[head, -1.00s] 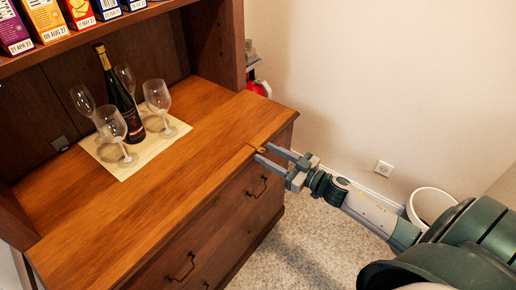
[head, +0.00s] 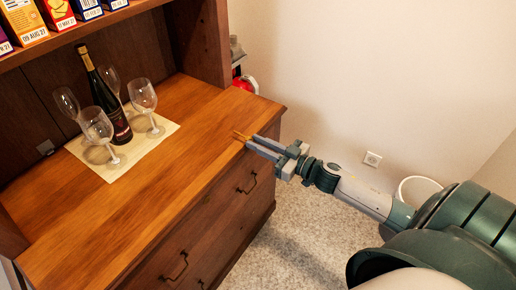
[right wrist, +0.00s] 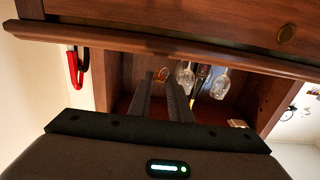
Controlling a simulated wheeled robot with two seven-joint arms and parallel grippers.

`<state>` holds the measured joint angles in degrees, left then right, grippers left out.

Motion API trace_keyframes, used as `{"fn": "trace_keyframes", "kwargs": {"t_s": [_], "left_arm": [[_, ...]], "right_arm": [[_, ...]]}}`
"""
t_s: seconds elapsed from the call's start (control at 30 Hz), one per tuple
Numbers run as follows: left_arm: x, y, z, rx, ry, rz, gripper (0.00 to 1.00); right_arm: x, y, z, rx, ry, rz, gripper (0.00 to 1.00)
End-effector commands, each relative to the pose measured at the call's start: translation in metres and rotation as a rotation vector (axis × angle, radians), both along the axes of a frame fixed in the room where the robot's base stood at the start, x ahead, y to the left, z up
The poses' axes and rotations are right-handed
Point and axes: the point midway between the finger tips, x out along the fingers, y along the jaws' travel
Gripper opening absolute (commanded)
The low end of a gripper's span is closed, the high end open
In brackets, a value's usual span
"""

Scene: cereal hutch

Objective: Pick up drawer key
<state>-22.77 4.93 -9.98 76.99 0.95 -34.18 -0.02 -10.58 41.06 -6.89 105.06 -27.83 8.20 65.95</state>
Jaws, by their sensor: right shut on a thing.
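The small brass drawer key (head: 240,135) is at the front edge of the wooden hutch counter, near its right end. My right gripper (head: 252,142) comes in from the right and is shut on the key, which sticks out past its fingertips. I cannot tell whether the key touches the counter. In the right wrist view the two dark fingers (right wrist: 160,88) are close together, with a round brass part, likely the key (right wrist: 162,74), between their tips. My left gripper is not in view.
A dark bottle (head: 105,95) and several wine glasses (head: 97,128) stand on a cream mat (head: 150,147) at the left. Drawers with dark handles (head: 248,184) are below the counter. Cereal boxes (head: 58,12) line the shelf above. The counter's middle is clear.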

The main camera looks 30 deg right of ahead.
Motion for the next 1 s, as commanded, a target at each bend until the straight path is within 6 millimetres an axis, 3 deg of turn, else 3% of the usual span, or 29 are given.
{"fn": "trace_keyframes", "kwargs": {"t_s": [0.03, 0.23, 0.63, 1.0], "left_arm": [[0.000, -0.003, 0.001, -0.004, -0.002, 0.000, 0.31], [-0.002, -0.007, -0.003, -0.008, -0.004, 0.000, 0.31], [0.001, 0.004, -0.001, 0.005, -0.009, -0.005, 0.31], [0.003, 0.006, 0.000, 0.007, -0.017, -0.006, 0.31]], "right_arm": [[0.000, 0.000, 0.011, -0.004, -0.003, 0.004, 0.00], [-0.030, -0.001, 0.026, 0.000, 0.003, 0.002, 0.00], [-0.090, -0.006, 0.063, 0.000, 0.002, 0.001, 0.00], [-0.115, -0.009, 0.079, 0.000, 0.000, 0.000, 0.00]]}}
